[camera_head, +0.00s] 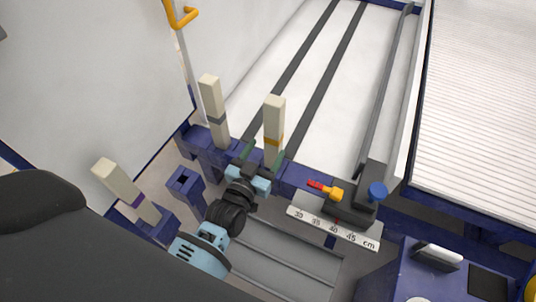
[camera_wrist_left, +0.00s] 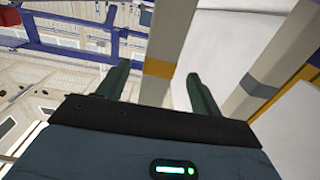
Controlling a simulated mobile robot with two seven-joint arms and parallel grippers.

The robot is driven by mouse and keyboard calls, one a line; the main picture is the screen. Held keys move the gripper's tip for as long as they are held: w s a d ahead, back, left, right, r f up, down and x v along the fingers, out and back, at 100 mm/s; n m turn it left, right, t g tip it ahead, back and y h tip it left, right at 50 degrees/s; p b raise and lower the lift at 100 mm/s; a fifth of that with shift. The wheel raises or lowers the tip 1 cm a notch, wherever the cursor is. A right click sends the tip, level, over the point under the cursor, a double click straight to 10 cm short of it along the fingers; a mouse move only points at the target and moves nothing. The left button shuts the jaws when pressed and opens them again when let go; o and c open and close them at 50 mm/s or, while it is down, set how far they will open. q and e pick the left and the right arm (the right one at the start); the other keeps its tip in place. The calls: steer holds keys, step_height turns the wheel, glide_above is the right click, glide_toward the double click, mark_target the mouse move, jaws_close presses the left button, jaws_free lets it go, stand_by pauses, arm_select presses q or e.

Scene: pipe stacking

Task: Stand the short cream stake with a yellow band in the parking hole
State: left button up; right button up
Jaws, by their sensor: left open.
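The cream stake with a yellow band (camera_head: 274,115) stands upright at the blue rail, its foot hidden behind my gripper. My left gripper (camera_head: 262,158) is open, with its fingers low on either side of this stake. In the left wrist view the stake (camera_wrist_left: 172,35) passes between the two spread fingers (camera_wrist_left: 160,88), its yellow band just beyond the fingertips; I cannot tell if they touch. An empty square hole in a blue post (camera_head: 184,182), which appears to be the parking hole, is left of my gripper. My right gripper is not in view.
A cream stake with a grey band (camera_head: 211,97) stands behind left, and one with a purple band (camera_head: 118,178) leans in a blue holder at left.

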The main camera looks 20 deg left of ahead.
mark_target(270, 143)
arm_select(q)
steer(key=shift+w, duration=0.5)
steer(key=w+b, duration=0.1)
steer(key=w, duration=0.4)
steer(key=shift+w+d+b, duration=0.1)
steer(key=shift+w+b, duration=0.2)
steer(key=shift+w, duration=0.55)
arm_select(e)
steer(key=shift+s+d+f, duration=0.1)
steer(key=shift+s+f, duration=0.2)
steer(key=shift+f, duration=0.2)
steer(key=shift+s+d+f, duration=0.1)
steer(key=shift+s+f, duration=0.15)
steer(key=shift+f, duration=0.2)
arm_select(q)
steer(key=shift+c, duration=0.4)
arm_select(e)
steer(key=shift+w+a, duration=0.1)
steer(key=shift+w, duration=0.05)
